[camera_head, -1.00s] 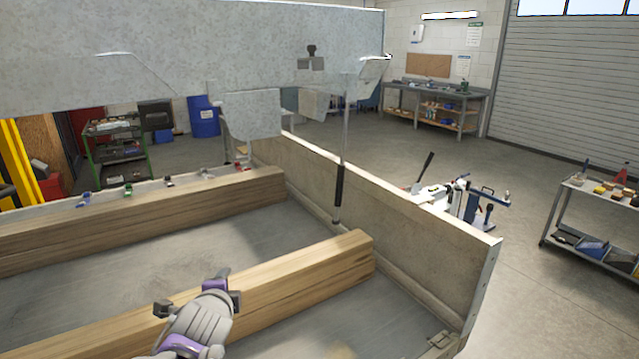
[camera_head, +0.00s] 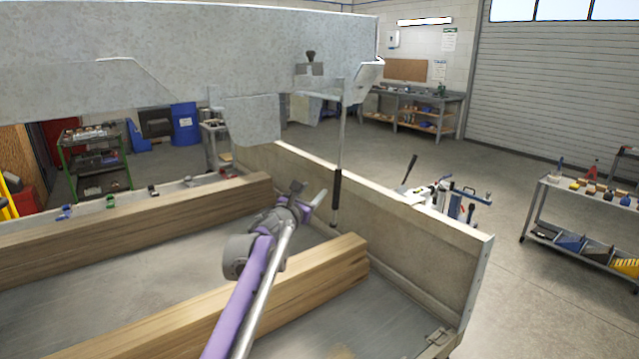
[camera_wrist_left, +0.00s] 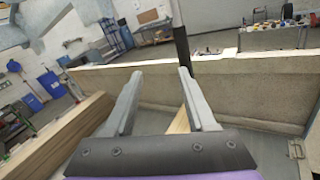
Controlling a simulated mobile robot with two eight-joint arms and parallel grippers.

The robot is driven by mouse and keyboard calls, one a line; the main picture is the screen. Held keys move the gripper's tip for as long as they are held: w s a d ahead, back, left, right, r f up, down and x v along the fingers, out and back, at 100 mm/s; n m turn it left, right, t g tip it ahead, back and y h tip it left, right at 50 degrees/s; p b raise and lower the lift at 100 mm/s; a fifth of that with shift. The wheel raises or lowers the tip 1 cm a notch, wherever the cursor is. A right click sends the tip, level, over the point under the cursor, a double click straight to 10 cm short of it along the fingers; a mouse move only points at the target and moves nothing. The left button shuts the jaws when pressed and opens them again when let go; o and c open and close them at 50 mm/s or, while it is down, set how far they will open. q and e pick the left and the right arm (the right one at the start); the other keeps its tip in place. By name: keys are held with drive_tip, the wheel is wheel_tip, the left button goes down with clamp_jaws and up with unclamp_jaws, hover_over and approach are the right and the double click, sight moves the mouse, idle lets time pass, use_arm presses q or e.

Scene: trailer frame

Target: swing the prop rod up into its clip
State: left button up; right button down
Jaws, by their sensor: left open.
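The prop rod (camera_head: 342,140) hangs nearly upright from the underside of the raised grey metal panel (camera_head: 200,60). Its lower part is a black sleeve (camera_head: 337,188), with its end down inside the box near the right side wall. My left gripper (camera_head: 308,194) is open and empty, just left of the sleeve and apart from it. In the left wrist view the prop rod (camera_wrist_left: 181,42) stands beyond the tip of the right finger, not between the fingers. A bracket with a dark knob (camera_head: 310,60) sits by the panel; I cannot tell whether it is the clip. My right gripper is not in view.
Two wooden beams (camera_head: 120,222) lie across the box floor, one under my left arm. The side wall (camera_head: 400,225) stands right of the rod. Small coloured items line the far edge. Carts (camera_head: 580,215) and a workbench stand farther off.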

sight(339, 168)
use_arm(q)
drive_tip(key=p+x, duration=0.1)
drive_tip(key=x, duration=0.4)
drive_tip(key=shift+w, duration=0.2)
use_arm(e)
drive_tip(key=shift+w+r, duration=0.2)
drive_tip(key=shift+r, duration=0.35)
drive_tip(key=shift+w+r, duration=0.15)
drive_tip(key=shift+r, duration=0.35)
use_arm(q)
drive_tip(key=shift+c, duration=0.2)
clamp_jaws()
drive_tip(key=shift+o, duration=0.2)
unclamp_jaws()
drive_tip(key=shift+s, duration=0.1)
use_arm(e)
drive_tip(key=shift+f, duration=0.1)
